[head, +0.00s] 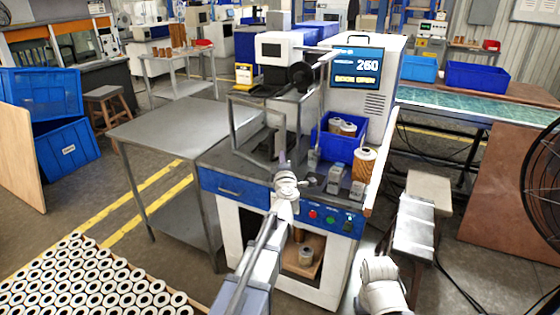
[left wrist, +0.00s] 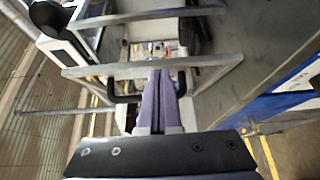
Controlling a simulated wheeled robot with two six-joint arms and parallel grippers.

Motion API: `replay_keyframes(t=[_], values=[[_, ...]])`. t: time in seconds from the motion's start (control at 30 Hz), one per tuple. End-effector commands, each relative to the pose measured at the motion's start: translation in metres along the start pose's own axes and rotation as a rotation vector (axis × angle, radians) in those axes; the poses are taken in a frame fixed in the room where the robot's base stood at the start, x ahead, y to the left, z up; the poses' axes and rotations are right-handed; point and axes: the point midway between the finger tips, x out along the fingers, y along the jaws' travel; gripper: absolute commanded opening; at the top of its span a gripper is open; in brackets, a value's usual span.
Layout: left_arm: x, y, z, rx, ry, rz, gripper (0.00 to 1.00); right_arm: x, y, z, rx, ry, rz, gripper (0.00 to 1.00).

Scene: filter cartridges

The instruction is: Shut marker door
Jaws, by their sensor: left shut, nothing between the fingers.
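The marker (head: 278,75) stands on the grey-topped workstation, a metal-framed enclosure around it. The display (head: 357,67) beside it reads 260, with a line below that seems to say door open. The marker door seems to be part of this metal frame (head: 233,125); its exact position is hard to tell. In the left wrist view, frame bars (left wrist: 150,69) and a black handle (left wrist: 111,92) lie ahead of the fingers. My left gripper (head: 283,158) is shut and empty, in front of the frame; its purple fingers (left wrist: 156,100) are together.
A blue bin (head: 323,142) with cartridges and a lone cartridge (head: 364,163) stand right of the frame. Buttons (head: 313,214) line the front panel. An empty metal table (head: 165,125) is at left. Many cartridges (head: 85,285) stand at lower left.

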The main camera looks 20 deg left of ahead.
Motion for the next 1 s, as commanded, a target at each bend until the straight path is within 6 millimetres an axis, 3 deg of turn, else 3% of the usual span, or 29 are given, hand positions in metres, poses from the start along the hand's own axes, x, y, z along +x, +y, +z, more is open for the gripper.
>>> replay_keyframes(t=[0.27,0.63,1.0], values=[[0.009,0.0,0.009,0.0,-0.001,0.0,0.0,0.0,0.0,0.0,0.0,0.0,0.0,0.5],[0.07,0.0,0.064,0.0,-0.001,0.0,0.0,0.0,0.0,0.0,0.0,0.0,0.0,0.5],[0.074,0.0,0.067,0.001,-0.002,0.001,0.0,0.0,0.0,0.0,0.0,0.0,0.0,0.5]])
